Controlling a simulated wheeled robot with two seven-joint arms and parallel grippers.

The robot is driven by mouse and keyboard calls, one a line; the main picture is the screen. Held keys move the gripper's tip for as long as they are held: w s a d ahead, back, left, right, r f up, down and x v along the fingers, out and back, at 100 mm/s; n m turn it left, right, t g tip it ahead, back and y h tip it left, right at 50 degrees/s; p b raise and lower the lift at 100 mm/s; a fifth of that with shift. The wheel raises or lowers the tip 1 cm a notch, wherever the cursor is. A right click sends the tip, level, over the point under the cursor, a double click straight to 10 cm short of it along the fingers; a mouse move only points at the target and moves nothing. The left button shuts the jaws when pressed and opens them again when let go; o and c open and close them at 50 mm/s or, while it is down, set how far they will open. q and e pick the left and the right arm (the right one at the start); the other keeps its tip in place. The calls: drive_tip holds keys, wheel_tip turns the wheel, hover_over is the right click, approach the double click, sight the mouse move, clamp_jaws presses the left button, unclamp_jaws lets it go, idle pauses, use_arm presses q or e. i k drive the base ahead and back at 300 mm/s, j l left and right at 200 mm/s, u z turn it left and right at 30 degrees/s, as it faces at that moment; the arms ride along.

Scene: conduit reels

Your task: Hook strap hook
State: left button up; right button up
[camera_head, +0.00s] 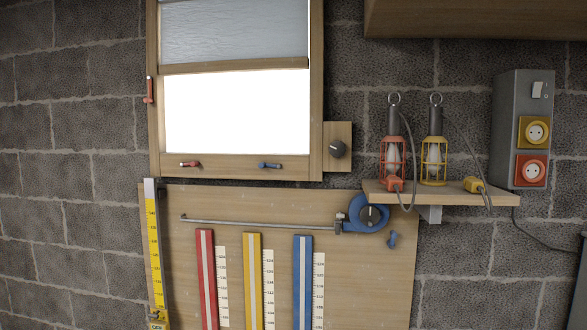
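A blue round reel (353,207) with a dark knob (370,214) is mounted near the top right of the wooden board. A small brownish-grey end piece (339,222) sits at its left side. A thin grey bar or strap (260,223) runs left from there along the board, ending in a small tip (184,217); I cannot tell whether it is joined to the reel. A small blue hook-like piece (392,240) is on the board below and right of the reel. Neither gripper is in view.
The wooden board (400,290) carries red (207,280), yellow (253,280) and blue (302,280) vertical strips with scales. A framed window (236,110) is above. To the right, a shelf (445,198) holds a red lamp (392,158) and a yellow lamp (434,160), near a grey socket box (506,130).

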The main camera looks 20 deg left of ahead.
sight(149, 100)
drive_tip(key=u, duration=1.6)
